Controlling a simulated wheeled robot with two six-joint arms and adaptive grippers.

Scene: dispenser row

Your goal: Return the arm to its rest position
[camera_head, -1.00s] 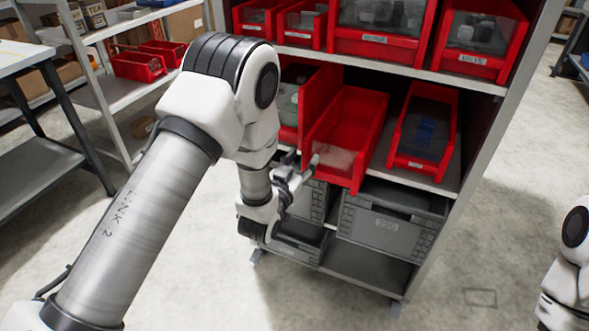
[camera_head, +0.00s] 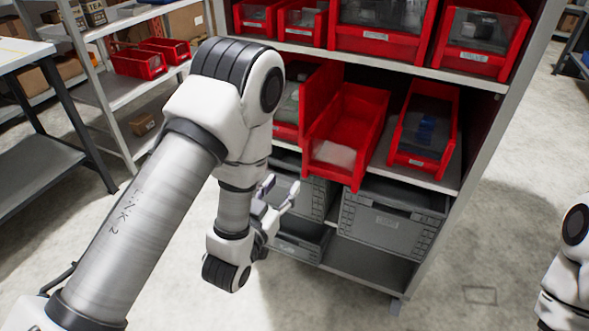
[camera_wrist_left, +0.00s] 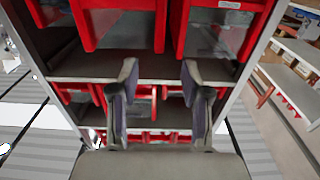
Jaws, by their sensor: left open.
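My left arm (camera_head: 150,215) reaches in from the left. Its gripper (camera_head: 282,187) is open and empty, in front of the shelf unit and apart from it, left of and below the pulled-out red bin (camera_head: 343,160). That bin sticks out past the shelf edge, and a pale, see-through front panel shows on it. In the left wrist view the two fingers of the gripper (camera_wrist_left: 159,72) stand apart with nothing between them, and shelves with red bins show beyond. Of my right arm (camera_head: 567,265) only a part shows at the right edge; its gripper is out of the picture.
A red bin with something blue (camera_head: 425,140) sits right of the pulled-out one. Grey crates (camera_head: 390,232) stand on the shelf below. More red bins (camera_head: 480,40) fill the upper shelf. A dark-framed table (camera_head: 35,155) stands at the left. The floor in front is clear.

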